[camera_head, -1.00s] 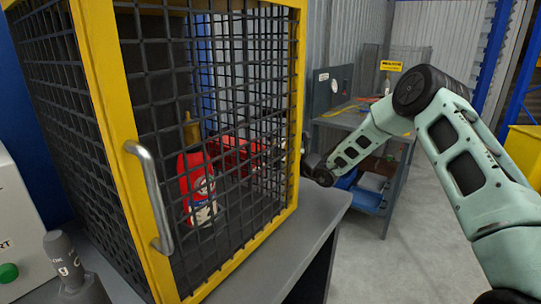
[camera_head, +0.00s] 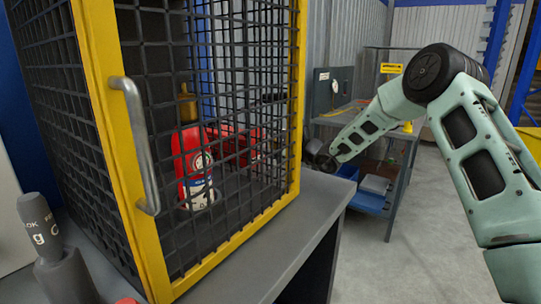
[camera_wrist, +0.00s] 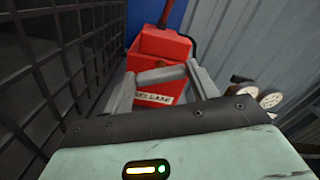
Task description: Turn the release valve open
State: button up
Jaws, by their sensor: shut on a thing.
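A red lever rises from the block's top. The exact contact is partly hidden by the gripper body, and I cannot tell for certain which part is the release valve. In the head view my forearm passes behind the mesh cage (camera_head: 130,200), so my gripper is hidden there. A red extinguisher (camera_head: 192,165) with a brass-coloured top stands upright inside the cage, and a red part (camera_head: 236,142) shows through the mesh beside it.
The cage has a yellow frame and a metal handle (camera_head: 142,150). It stands on a grey bench (camera_head: 285,255). Gauges (camera_wrist: 270,98) are close on the right in the wrist view. A rear workbench (camera_head: 400,180) stands behind my arm. Floor (camera_head: 420,255) is clear at right.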

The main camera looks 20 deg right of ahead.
jog(key=n+b, duration=0.1)
jog(key=b, duration=0.1)
jog(key=shift+f+n+b, duration=0.3)
jog(key=shift+n, duration=0.1)
jog(key=shift+r+b, duration=0.1)
jog(key=shift+b, duration=0.3)
jog(key=shift+r+n, duration=0.1)
jog(key=shift+n, duration=0.2)
jog(key=o, duration=1)
jog(key=shift+s, duration=0.15)
jog(key=v, duration=1.7)
jog(key=shift+s+d+b, duration=0.1)
jog(key=shift+d+b, duration=0.05)
jog(key=shift+b, duration=0.15)
